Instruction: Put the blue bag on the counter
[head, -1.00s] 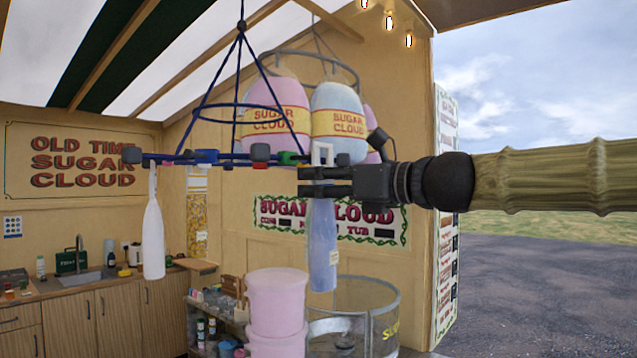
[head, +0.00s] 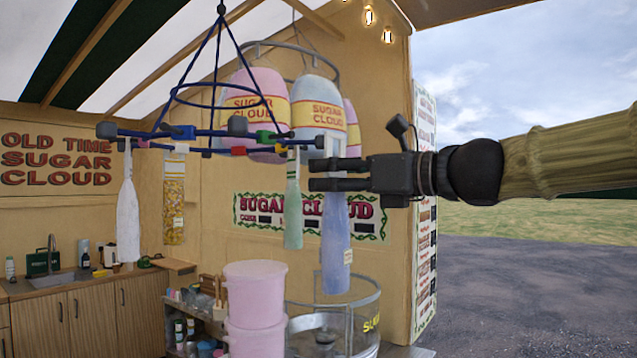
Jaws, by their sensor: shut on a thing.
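The blue bag (head: 336,245), long and narrow with a small pale label near its bottom, hangs upright below my gripper (head: 325,175). My gripper points left and is shut on the bag's top end, whose pale peg-like piece shows just above the fingers. The bag hangs free in the air, in front of the wall sign. The counter (head: 35,287), with a sink, is at the lower left, well away from the bag.
A blue hanging rack (head: 205,150) with coloured clips is left of my gripper. A white bag (head: 128,215) and a green bag (head: 292,212) hang from it. Stacked pink tubs (head: 255,290) and a clear round drum (head: 360,315) stand below. Large sugar cloud bags (head: 318,110) hang behind.

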